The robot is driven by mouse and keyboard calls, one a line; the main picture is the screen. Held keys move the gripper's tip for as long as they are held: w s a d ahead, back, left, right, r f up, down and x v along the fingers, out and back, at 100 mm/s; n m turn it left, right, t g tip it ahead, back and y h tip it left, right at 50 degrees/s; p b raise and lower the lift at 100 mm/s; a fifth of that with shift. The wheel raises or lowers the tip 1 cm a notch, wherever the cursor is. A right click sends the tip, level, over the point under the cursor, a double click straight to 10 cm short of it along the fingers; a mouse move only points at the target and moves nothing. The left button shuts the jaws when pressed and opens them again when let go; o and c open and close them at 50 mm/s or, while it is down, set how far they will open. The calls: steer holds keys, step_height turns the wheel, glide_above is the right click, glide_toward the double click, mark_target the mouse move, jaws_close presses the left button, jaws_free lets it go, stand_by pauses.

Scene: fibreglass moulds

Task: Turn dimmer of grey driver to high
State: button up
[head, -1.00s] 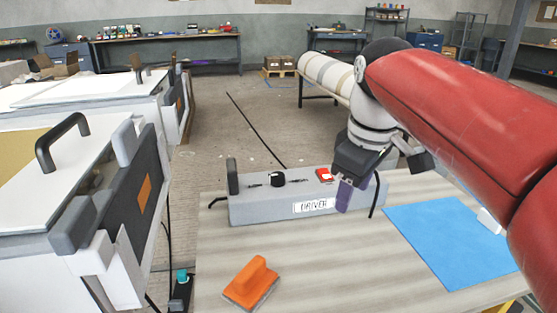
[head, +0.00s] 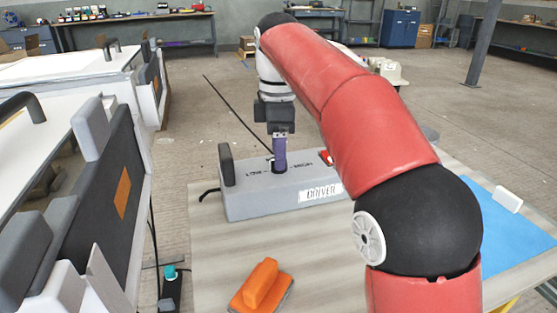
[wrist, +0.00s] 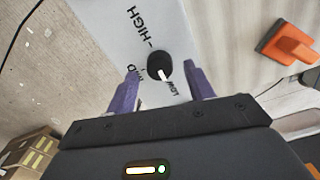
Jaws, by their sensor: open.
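The grey driver (head: 255,198) is a long box with a "DRIVER" label, standing on the table in the head view. Its dimmer is a round black knob (wrist: 155,62) with a white pointer, on the top face. In the wrist view the pointer is turned toward the LOW marking; MID and HIGH are printed further round. My gripper (head: 279,168) points down over the driver. Its purple fingers are open, one on each side of the knob in the wrist view (wrist: 161,70). I cannot tell whether they touch it. In the head view the fingers largely hide the knob.
A red switch (head: 326,157) sits on the driver, right of the fingers. A dark handle (head: 227,164) rises at its left end. An orange block tool (head: 262,286) lies on the table in front. A blue sheet (head: 500,222) lies at right, partly behind my arm.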

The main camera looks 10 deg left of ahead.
steer(key=shift+f, duration=0.8)
steer(key=c, duration=1)
